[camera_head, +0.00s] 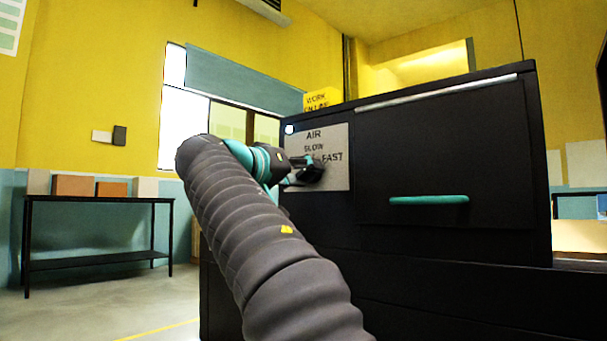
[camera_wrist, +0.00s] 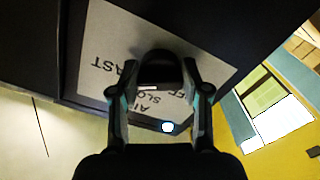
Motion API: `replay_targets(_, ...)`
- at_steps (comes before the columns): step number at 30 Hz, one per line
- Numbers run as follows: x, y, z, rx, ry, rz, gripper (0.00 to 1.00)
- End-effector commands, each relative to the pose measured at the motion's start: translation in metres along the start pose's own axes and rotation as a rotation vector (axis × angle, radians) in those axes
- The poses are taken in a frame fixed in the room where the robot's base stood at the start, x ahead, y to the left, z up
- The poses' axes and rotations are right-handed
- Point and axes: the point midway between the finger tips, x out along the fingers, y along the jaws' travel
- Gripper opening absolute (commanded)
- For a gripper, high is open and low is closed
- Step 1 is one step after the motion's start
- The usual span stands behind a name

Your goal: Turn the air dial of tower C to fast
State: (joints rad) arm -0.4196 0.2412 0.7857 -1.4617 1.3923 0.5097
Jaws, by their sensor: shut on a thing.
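The air panel (camera_head: 335,180) is a grey plate on a black tower front, lettered AIR, SLOW and FAST, with part of another word covered. My gripper (camera_head: 306,168) reaches the panel's middle, just left of FAST. In the wrist view, my gripper (camera_wrist: 158,80) has one finger on each side of the dark air dial (camera_wrist: 160,62) and is shut on it. A small pale mark (camera_wrist: 148,88) shows on the dial; its direction is hard to tell. A lit white lamp (camera_head: 289,129) is at the panel's upper left. No letter C is visible.
A black door with a teal handle (camera_head: 429,200) is right of the panel. A yellow sign (camera_head: 322,98) stands on top of the tower. A dark table (camera_head: 100,199) with boxes is at the far left. Open floor (camera_head: 150,290) lies between.

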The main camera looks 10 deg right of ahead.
Motion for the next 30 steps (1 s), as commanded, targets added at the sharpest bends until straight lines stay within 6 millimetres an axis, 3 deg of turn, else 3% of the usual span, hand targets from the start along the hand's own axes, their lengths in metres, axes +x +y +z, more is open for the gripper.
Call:
replay_targets(1, 0.000, -0.001, 0.002, -0.001, -0.004, 0.001, 0.52)
replay_targets(3, 0.000, -0.001, 0.001, -0.001, -0.004, 0.000, 0.69)
replay_targets(4, 0.000, -0.001, 0.001, -0.001, -0.003, 0.000, 0.72)
replay_targets(17, -0.009, 0.000, 0.000, -0.001, 0.001, -0.001, 0.72)
replay_targets(30, -0.089, -0.001, 0.000, -0.001, 0.000, -0.004, 0.72)
